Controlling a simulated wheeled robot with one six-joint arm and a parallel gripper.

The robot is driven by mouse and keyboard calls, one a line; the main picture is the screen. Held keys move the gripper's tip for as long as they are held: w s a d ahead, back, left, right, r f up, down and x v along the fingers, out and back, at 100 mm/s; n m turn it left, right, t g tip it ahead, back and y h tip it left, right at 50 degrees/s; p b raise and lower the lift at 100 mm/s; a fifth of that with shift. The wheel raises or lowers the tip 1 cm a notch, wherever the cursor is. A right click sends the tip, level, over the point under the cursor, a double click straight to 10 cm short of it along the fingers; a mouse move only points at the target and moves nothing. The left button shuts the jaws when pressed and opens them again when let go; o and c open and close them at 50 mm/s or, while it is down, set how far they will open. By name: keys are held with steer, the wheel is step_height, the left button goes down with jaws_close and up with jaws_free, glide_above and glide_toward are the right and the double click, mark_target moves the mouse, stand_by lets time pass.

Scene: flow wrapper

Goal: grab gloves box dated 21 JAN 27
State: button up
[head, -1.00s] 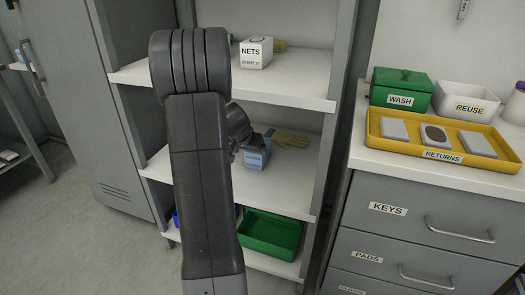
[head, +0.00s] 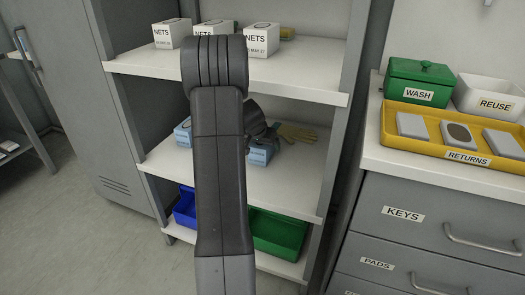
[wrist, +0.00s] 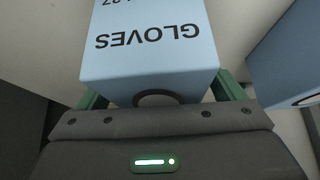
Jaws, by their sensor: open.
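A light blue gloves box (wrist: 150,45) fills the middle of the wrist view, its GLOVES print upside down. Only the end of its date, a 27, shows at the top edge, so I cannot read the full date. My gripper (wrist: 158,92) is open, with green fingers on both sides of this box; I cannot tell if they touch it. A second blue box (wrist: 290,55) stands to the right in the wrist view. In the head view, blue boxes show on the middle shelf left of my arm (head: 183,133) and below my gripper (head: 262,153), which is mostly hidden.
Yellow gloves (head: 298,133) lie on the middle shelf (head: 285,185). White NETS boxes (head: 261,40) stand on the shelf above. Green (head: 278,232) and blue (head: 185,207) bins sit below. A yellow RETURNS tray (head: 440,145) is on the counter at right.

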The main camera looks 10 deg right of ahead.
steer(key=c, duration=1.1)
steer(key=shift+r, duration=0.1)
steer(key=shift+c, duration=0.2)
